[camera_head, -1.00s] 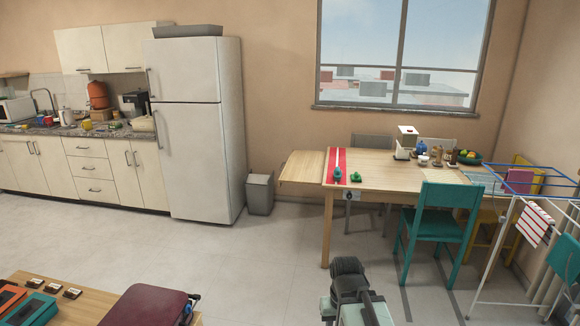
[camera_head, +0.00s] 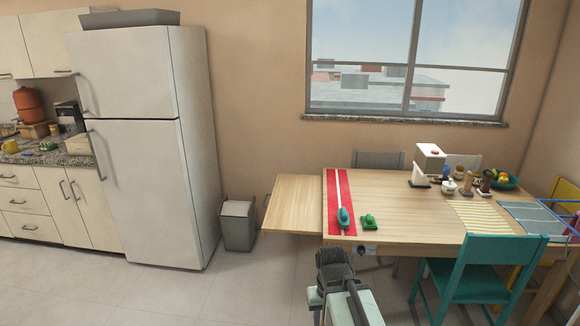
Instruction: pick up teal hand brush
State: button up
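A small teal object (camera_head: 345,217), which looks like the hand brush, lies on the red runner (camera_head: 336,190) near the front edge of the wooden table (camera_head: 400,200). It is too small to make out its bristles. My arm rises from the bottom of the view, and its dark end with my gripper (camera_head: 332,258) is in front of the table's near edge, short of the teal object. The fingers cannot be made out, and nothing held shows there.
A green object (camera_head: 369,221) lies just right of the teal one. A teal chair (camera_head: 482,268) stands at the table's front right. A white appliance (camera_head: 428,165), jars and a fruit bowl (camera_head: 503,182) are farther back. A grey bin (camera_head: 238,225) stands left; floor there is clear.

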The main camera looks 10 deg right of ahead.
aim_at(343, 219)
jog(key=i, duration=1.85)
jog(key=u, duration=2.15)
jog(key=i, duration=1.7)
jog(key=z, duration=2.5)
